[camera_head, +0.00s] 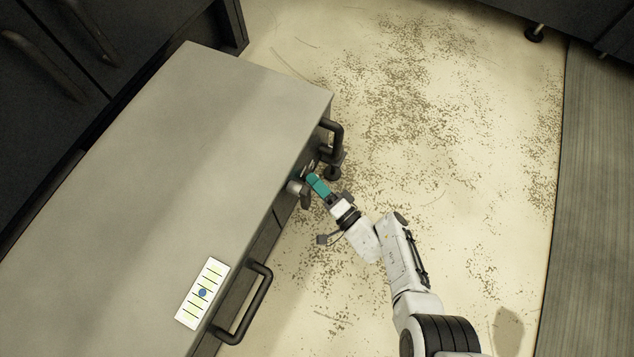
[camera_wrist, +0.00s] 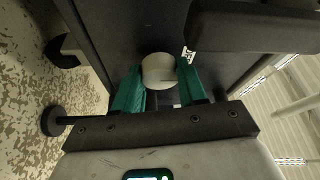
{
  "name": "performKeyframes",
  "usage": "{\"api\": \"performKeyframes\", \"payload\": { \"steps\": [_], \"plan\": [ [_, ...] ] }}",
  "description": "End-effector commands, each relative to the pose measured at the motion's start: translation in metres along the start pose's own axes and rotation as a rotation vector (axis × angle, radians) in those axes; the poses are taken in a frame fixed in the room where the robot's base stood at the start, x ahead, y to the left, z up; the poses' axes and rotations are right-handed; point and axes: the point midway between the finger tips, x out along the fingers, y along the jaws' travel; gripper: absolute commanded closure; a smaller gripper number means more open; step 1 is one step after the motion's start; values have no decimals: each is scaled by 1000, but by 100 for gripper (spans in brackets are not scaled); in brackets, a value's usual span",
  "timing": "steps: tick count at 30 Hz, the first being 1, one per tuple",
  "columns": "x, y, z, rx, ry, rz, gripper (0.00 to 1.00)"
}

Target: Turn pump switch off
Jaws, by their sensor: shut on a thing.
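My gripper (camera_head: 313,179) has teal fingers and reaches the front face of the grey-topped cabinet (camera_head: 170,150). In the wrist view, the gripper (camera_wrist: 160,75) has a finger on each side of a pale round knob (camera_wrist: 158,71) on the dark panel, and it is shut on this knob. The fingers hide part of the knob's sides. In the head view, a silver round fitting with a dark lever (camera_head: 305,198) sticks out just left of the fingers.
Dark handles (camera_head: 262,305) stick out of the cabinet front. A white card with a blue dot (camera_head: 203,293) lies on top. The speckled floor (camera_head: 450,120) to the right is clear.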

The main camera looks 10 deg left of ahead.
Motion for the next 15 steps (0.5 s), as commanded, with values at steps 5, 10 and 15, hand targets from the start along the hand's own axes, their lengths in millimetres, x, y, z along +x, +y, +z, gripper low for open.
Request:
{"api": "performKeyframes", "payload": {
  "steps": [5, 10, 15],
  "plan": [
    [0, 1, 1, -28, -3, -10, 89],
    [-1, 1, 1, -39, -3, -13, 89],
    [-1, 1, 1, -41, -4, -13, 89]
  ]
}}
